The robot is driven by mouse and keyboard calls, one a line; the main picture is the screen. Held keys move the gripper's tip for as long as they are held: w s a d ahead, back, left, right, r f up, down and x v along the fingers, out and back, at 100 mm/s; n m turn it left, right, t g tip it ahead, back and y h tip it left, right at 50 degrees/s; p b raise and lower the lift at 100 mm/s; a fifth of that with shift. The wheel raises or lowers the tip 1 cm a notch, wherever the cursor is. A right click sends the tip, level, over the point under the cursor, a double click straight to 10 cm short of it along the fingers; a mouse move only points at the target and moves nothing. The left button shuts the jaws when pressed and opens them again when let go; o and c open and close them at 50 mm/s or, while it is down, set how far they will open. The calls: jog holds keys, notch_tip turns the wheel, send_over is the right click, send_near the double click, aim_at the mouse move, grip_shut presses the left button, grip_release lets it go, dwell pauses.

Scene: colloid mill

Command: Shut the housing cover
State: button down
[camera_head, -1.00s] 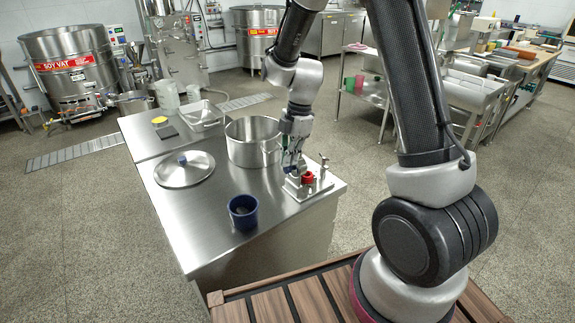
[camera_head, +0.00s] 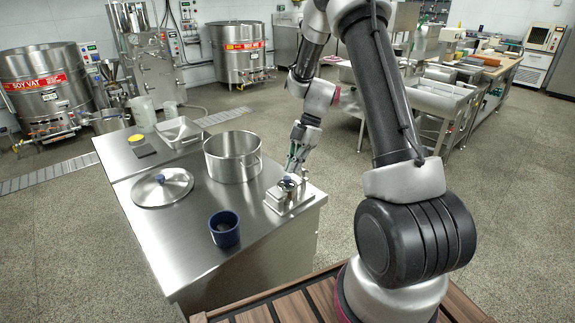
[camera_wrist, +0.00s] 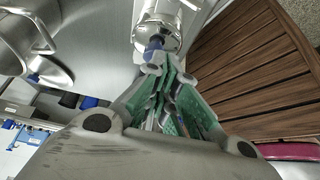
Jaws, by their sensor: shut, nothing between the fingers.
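The mill (camera_head: 290,197) is a small metal unit on a base plate at the right edge of the steel table. Its round metal housing cover (camera_head: 288,184) lies over the housing, with no red interior showing. In the wrist view the cover (camera_wrist: 160,20) is a silvery round part with a blue knob (camera_wrist: 153,47) on its near side. My gripper (camera_head: 291,172) is shut and empty, right above and beside the cover. In the wrist view my gripper's green-padded fingertips (camera_wrist: 160,66) are close to the knob; whether they touch it I cannot tell.

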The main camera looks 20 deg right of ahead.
aim_at(293, 184)
jog(key=shift+w+d+f, duration=0.2)
jog(key=shift+d+f, duration=0.35)
jog(key=shift+f, duration=0.1)
jog(key=shift+w+d+f, duration=0.15)
jog(key=shift+d+f, duration=0.35)
jog(key=shift+f, duration=0.1)
